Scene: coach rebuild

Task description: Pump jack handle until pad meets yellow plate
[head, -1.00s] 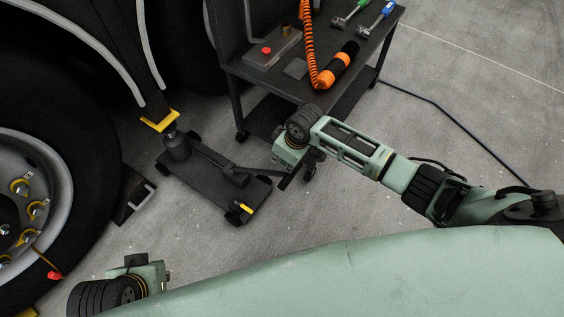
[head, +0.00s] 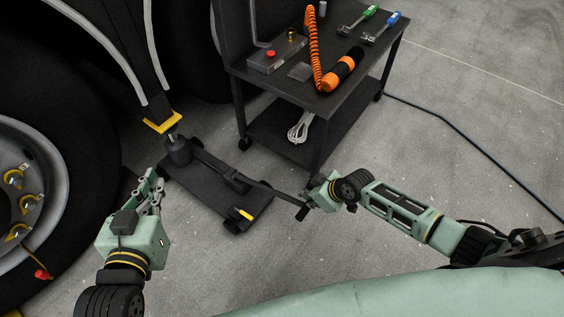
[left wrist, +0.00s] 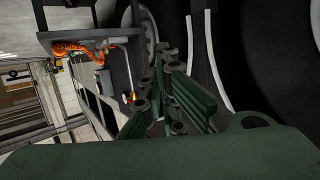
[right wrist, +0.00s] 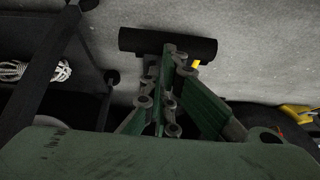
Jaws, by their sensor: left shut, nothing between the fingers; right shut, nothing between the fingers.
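The black floor jack (head: 210,185) lies on the floor beside the big wheel. Its raised post and pad (head: 174,140) stand just below the yellow plate (head: 162,123); I cannot tell whether they touch. The jack handle (head: 276,191) slopes out to the right, with a dark crossbar grip at its end. My right gripper (head: 310,198) is shut and empty at that grip. In the right wrist view the grip (right wrist: 140,40) lies across the tips of my right gripper (right wrist: 175,55). My left gripper (head: 152,178) is shut and empty, left of the jack and apart from it.
A dark cart (head: 330,100) stands behind the handle, with an orange-black tool (head: 341,70) on top and a pale coiled cord (head: 299,128) on its lower shelf. The wheel (head: 50,170) bounds the left. A black cable (head: 470,140) crosses the right floor.

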